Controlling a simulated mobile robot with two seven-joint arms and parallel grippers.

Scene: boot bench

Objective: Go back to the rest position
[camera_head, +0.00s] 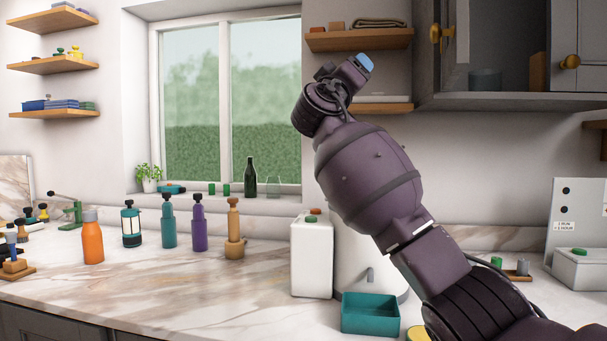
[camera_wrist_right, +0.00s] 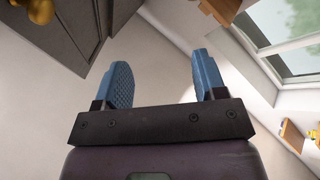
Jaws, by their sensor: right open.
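My right arm reaches up from the lower right in the head view. Its gripper (camera_head: 357,66) is raised in front of the wall, by the upper wooden shelves and right of the window. In the right wrist view the two blue fingers of my right gripper (camera_wrist_right: 158,85) are spread apart with nothing between them. My left gripper is in neither view.
A grey cabinet (camera_head: 435,75) hangs close to the right of my raised gripper, and a wooden shelf (camera_head: 362,40) is behind it. Below, the marble counter (camera_head: 190,280) carries an orange bottle (camera_head: 92,240), several tall bottles, a white canister (camera_head: 312,258) and a teal tray (camera_head: 370,318).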

